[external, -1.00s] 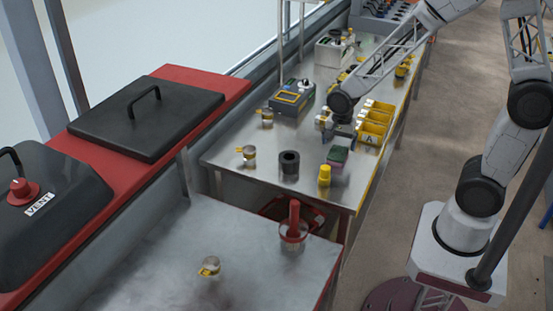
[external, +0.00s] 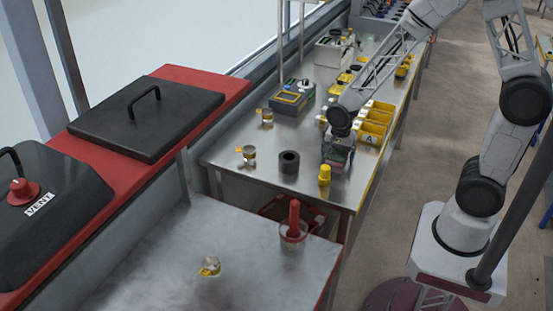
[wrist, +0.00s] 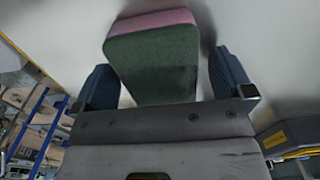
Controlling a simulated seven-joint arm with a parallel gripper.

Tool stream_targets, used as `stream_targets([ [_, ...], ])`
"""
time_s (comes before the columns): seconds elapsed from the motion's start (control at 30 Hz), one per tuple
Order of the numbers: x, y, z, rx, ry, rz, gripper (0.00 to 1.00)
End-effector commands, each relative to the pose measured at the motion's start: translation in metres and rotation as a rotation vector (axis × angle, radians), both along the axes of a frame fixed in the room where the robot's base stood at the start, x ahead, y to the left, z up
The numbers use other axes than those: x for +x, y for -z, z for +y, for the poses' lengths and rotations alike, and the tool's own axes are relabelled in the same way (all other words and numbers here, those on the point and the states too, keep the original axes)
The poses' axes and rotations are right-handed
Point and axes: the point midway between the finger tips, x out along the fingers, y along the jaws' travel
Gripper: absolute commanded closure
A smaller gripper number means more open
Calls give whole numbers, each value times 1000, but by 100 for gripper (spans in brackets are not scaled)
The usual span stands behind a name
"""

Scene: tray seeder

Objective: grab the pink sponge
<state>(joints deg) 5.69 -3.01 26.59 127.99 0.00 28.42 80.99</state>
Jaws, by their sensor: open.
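The sponge (wrist: 152,62) has a green layer and a pink layer (wrist: 150,21). In the wrist view it sits between the two blue-grey fingers of my gripper (wrist: 164,82), with a visible gap on each side. My gripper is open. In the external view my gripper (external: 338,155) is low over the sponge on the metal bench and hides most of it. I cannot tell how deep the fingers reach beside it.
The bench's front edge is near.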

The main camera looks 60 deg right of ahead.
Motion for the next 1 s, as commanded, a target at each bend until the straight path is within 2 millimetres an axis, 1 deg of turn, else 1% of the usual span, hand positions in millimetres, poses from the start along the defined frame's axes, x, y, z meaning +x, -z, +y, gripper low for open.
stream_targets([
  [0.4, 0, 0, 0, 0, 0, 0, 1],
  [0.73, 0, 0, 0, 0, 0, 0, 52],
  [0.77, 0, 0, 0, 0, 0, 0, 54],
  [1.0, 0, -1, 0, 0, 0, 0, 54],
])
